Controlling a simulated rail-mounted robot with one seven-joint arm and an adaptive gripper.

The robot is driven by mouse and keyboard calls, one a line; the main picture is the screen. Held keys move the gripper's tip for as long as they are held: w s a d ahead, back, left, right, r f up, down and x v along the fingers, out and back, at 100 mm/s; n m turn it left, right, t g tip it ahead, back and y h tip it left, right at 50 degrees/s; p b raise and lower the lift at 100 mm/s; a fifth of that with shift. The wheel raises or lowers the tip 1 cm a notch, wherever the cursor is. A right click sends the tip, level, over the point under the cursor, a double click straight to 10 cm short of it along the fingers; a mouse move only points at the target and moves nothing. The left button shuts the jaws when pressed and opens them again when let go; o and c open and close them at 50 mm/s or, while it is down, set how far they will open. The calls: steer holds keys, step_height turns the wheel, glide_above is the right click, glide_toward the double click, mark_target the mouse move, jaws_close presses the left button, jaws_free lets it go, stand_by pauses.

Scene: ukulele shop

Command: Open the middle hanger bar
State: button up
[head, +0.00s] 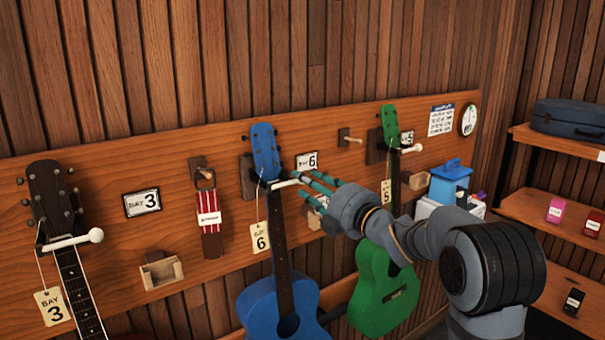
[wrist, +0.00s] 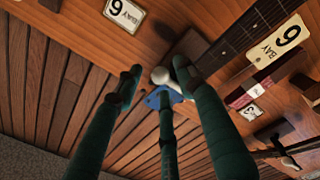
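The middle hanger bar (head: 284,184) is a pale bar across the neck of the blue ukulele (head: 265,150), just below its headstock. It appears closed across the neck. Its round white knob (wrist: 160,77) shows in the wrist view between my fingertips. My gripper (head: 303,178) has dark green fingers and reaches the bar's right end from the right. In the wrist view my gripper (wrist: 156,70) is open. One finger is at the knob's left with a gap, one close at its right, and a third below. Whether any finger touches the knob is unclear.
A dark ukulele (head: 46,190) hangs at left and a green ukulele (head: 385,285) at right, close behind my arm. Tag 6 (head: 260,238) hangs beside the blue neck. A red striped strap (head: 209,215) and a small wooden holder (head: 160,272) are on the board.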

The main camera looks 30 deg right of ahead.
steer(key=shift+w+a+r+p, duration=0.1)
steer(key=shift+w+a+p, duration=0.1)
steer(key=shift+w, duration=0.35)
steer(key=shift+w+a+r+p, duration=0.1)
steer(key=shift+w+p, duration=0.05)
steer(key=shift+w, duration=0.35)
steer(key=shift+w+f, duration=0.15)
steer(key=shift+w, duration=0.2)
steer(key=shift+c, duration=0.9)
steer(key=c, duration=0.7)
jaws_close()
